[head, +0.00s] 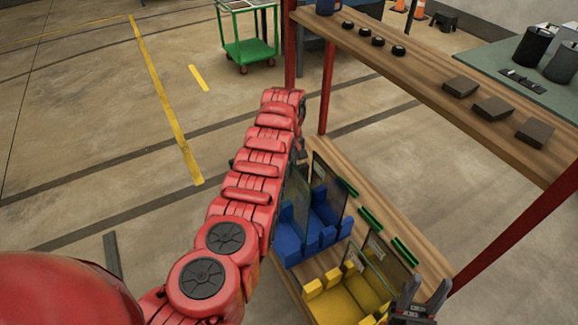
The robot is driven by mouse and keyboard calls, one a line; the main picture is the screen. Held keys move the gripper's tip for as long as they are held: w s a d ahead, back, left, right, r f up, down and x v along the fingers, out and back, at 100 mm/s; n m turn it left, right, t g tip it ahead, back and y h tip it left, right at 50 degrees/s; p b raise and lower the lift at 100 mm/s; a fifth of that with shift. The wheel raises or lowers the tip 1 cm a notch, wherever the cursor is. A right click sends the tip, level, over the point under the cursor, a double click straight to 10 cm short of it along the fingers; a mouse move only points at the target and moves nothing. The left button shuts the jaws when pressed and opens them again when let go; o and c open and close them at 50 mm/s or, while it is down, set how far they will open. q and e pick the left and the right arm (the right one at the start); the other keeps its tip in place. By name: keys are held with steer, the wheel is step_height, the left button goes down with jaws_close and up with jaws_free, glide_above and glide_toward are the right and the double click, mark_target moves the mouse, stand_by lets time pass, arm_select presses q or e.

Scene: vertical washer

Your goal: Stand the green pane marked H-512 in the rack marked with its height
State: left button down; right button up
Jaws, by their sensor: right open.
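A blue rack (289,244) stands on the low wooden shelf, with upright see-through panes (326,190) in it, partly behind my left arm. In front of it is a yellow rack (335,305) with tinted panes (366,283) standing in it. Small pale labels show on panes near the yellow rack, too small to read, so I cannot tell which pane is H-512. My right gripper (426,288) is open at the lower right, beside the yellow rack, with nothing seen between its fingers. My red left arm reaches over the shelf's left side and its gripper is hidden.
Green strips (370,218) lie along the low shelf (395,220). An upper shelf (430,65) with black pucks, dark blocks (492,108) and a red post (510,240) stands at right.

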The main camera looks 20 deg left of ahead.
arm_select(q)
steer(key=shift+f+b, duration=5.25)
steer(key=shift+f, duration=1.05)
steer(key=shift+f+b, duration=0.5)
steer(key=shift+f, duration=0.05)
steer(key=c, duration=1)
jaws_free()
steer(key=shift+o, duration=0.2)
step_height(320, 180, up, 17)
steer(key=b, duration=0.1)
glide_above(289, 195)
steer(key=shift+w+r, duration=0.15)
steer(key=shift+r, duration=0.05)
